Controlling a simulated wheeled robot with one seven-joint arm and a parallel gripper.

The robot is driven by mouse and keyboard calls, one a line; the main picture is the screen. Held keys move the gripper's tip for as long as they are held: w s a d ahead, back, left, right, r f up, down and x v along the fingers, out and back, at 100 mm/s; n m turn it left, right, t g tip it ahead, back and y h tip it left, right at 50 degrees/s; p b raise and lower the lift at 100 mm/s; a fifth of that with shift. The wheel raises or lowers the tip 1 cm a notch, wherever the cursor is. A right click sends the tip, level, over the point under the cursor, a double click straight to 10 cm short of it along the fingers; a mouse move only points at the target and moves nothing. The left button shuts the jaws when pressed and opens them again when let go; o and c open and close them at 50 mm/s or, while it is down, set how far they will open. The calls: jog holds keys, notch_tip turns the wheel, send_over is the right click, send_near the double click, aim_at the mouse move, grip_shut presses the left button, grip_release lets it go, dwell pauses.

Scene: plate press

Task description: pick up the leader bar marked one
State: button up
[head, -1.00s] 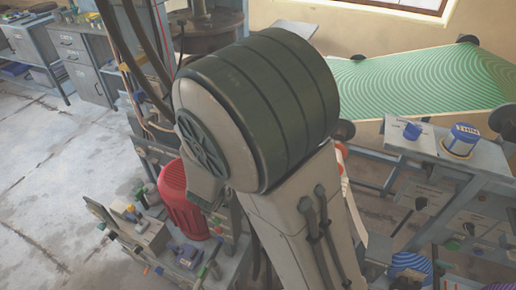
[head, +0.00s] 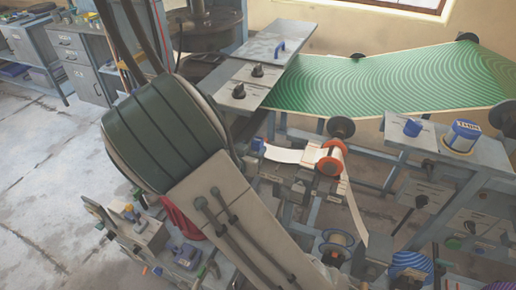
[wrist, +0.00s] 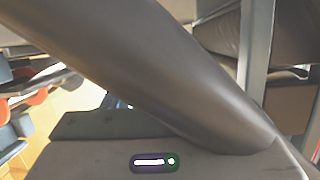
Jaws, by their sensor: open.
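I cannot make out a bar marked one in either view. In the head view a white strip (head: 287,155) runs left from an orange-flanged roll (head: 330,160) to a small blue piece (head: 258,145). I cannot tell whether that piece is a leader bar. My gripper (wrist: 110,150) shows in the wrist view as a grey body with a small lit indicator at the bottom. It is open; its fingertips are not clear, and I see nothing held. A large dark shape crosses that view. In the head view my arm hides the gripper.
Two blue items (head: 464,137) sit on a grey stand at the right. A red object (head: 182,218) is partly behind my arm. Open floor (head: 50,180) lies at the left.

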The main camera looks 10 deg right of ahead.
aim_at(255, 145)
jog(key=x, duration=0.4)
jog(key=shift+w+d, duration=0.25)
jog(key=shift+d, duration=0.05)
jog(key=c, duration=1.1)
jog(key=shift+c, duration=0.2)
jog(key=shift+r, duration=0.15)
notch_tip(255, 145, up, 4)
jog(key=shift+r+p, duration=0.2)
jog(key=shift+p, duration=0.15)
jog(key=s+d+r+b, duration=0.3)
jog(key=s+r, duration=0.3)
jog(key=s, duration=0.5)
jog(key=shift+d+b, duration=0.25)
jog(key=shift+b, duration=0.5)
